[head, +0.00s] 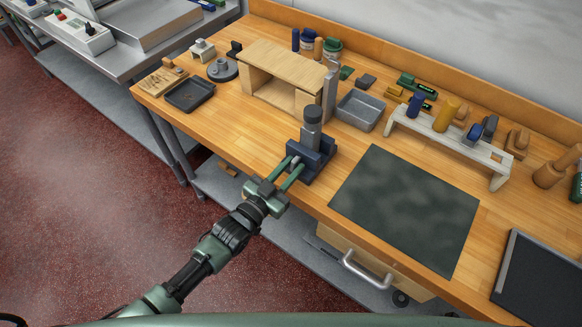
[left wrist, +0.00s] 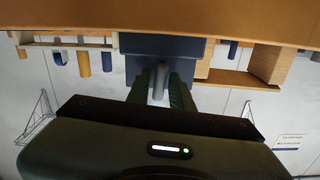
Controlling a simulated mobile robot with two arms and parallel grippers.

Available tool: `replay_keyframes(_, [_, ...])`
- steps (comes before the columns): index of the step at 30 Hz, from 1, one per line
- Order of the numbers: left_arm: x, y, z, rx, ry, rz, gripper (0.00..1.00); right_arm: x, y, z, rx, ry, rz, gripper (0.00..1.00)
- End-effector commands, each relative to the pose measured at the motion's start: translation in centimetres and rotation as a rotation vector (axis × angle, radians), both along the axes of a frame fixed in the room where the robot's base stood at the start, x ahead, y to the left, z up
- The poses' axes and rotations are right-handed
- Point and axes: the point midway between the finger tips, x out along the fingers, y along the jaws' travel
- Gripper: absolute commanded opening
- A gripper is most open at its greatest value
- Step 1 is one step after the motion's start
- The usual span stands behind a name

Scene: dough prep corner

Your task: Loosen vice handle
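The vice (head: 311,150) is a dark blue block at the front edge of the workbench, with a dark grey cylinder standing upright at it. Its grey handle (head: 295,161) points out over the front edge. My left gripper (head: 296,163) reaches it from the front, with its two green fingers apart, one on each side of the handle. In the left wrist view, the grey handle (left wrist: 159,82) lies between the fingers, in front of the blue vice body (left wrist: 165,46); whether they touch it is unclear. My right gripper is out of view.
A dark mat (head: 405,208) lies right of the vice. A wooden stand (head: 285,72), a grey metal bin (head: 360,111) and a tool rack (head: 448,145) stand behind. A drawer with a metal handle (head: 366,270) is below the bench front. Open floor lies to the left.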

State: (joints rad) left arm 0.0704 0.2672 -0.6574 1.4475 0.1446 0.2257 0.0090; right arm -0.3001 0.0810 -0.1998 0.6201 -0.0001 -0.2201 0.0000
Motion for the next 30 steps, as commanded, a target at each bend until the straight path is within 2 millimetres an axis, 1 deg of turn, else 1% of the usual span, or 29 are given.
replay_keyframes(4, [-1.3, 1.0, -0.4, 0.002, 0.003, 0.000, 0.22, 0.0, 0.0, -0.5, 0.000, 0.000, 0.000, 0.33])
replay_keyframes(12, [-5.0, 3.7, -0.4, 0.002, 0.003, 0.000, 0.22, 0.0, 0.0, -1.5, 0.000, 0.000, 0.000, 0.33])
replay_keyframes(15, [-5.8, 4.3, -0.3, 0.002, 0.002, 0.000, 0.22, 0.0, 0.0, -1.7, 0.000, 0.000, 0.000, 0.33])
replay_keyframes(19, [-6.3, 4.6, -0.2, 0.002, 0.002, 0.000, 0.22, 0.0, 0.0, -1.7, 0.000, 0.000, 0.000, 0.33])
replay_keyframes(30, [-6.3, 4.6, -0.1, 0.001, 0.002, 0.000, 0.22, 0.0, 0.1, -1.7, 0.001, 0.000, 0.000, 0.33])
